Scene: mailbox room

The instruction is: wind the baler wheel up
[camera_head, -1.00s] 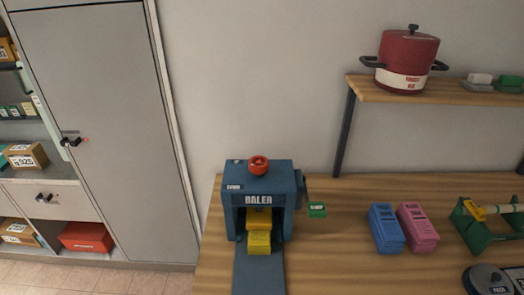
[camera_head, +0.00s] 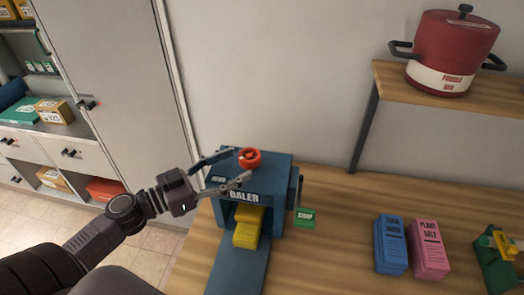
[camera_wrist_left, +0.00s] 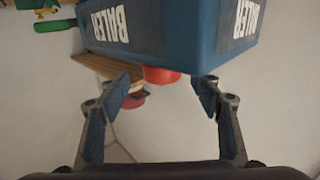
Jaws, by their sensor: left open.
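The blue baler (camera_head: 262,180) stands on the wooden table, with yellow blocks (camera_head: 247,226) in its front opening. Its red wheel (camera_head: 250,158) sits on top. My left gripper (camera_head: 243,168) is open, its two fingers reaching toward the wheel from the left, one on the far side and one on the near side. In the left wrist view the baler (camera_wrist_left: 170,30) appears upside down, and the red wheel (camera_wrist_left: 161,75) shows between the open fingers, beyond the fingertips. I cannot tell whether a finger touches it. My right gripper is in no view.
Blue (camera_head: 390,245) and pink (camera_head: 428,248) bundles stand further right, near a green and yellow stand (camera_head: 497,258). A red pot (camera_head: 455,52) sits on a wooden shelf (camera_head: 420,105). Table space between baler and bundles is clear.

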